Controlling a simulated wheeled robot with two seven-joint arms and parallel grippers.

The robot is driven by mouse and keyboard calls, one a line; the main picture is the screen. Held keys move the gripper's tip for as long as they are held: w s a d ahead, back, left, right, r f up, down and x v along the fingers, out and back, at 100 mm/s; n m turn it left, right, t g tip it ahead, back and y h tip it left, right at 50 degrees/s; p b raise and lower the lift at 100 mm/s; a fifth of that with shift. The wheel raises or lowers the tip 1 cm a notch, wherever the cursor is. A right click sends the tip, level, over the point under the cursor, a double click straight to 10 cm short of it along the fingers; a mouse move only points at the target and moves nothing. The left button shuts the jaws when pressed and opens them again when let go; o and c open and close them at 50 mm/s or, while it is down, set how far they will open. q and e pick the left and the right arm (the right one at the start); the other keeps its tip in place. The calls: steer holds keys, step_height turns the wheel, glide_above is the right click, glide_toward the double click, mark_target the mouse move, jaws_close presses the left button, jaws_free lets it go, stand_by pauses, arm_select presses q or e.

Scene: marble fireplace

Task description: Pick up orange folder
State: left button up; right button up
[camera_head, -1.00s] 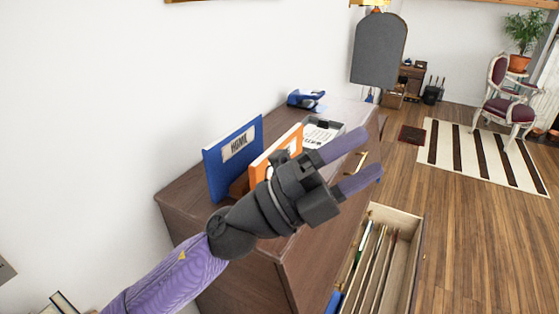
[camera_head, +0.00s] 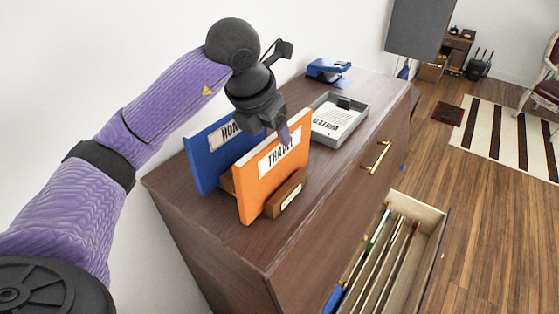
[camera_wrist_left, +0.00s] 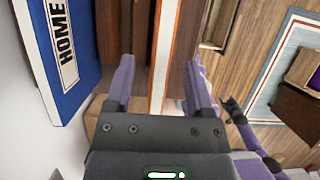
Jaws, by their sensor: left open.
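The orange folder (camera_head: 262,186), labelled TRAVEL, stands upright in a wooden holder (camera_head: 285,195) on the brown cabinet. A blue folder (camera_head: 205,165) labelled HOME stands behind it. My left gripper (camera_head: 284,137) points down over the orange folder's top edge and partly hides the blue one. In the wrist view its fingers (camera_wrist_left: 162,85) are open, one on each side of the thin edge of the orange folder (camera_wrist_left: 173,35). The blue folder (camera_wrist_left: 62,55) is left of both fingers. Part of my right arm with a dark gripper (camera_wrist_left: 232,108) shows small at the right.
A grey tray with a paper (camera_head: 340,120) and a blue stapler-like object (camera_head: 328,69) are farther back on the cabinet top (camera_head: 225,235). An open drawer (camera_head: 432,220) with files juts out at the right. The wall borders the left side.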

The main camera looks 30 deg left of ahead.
mark_target(278, 165)
arm_select(q)
steer(key=x, duration=0.4)
steer(key=shift+w+d+f, duration=0.1)
steer(key=shift+w+f, duration=0.1)
steer(key=shift+w, duration=0.3)
jaws_close()
stand_by(0.8)
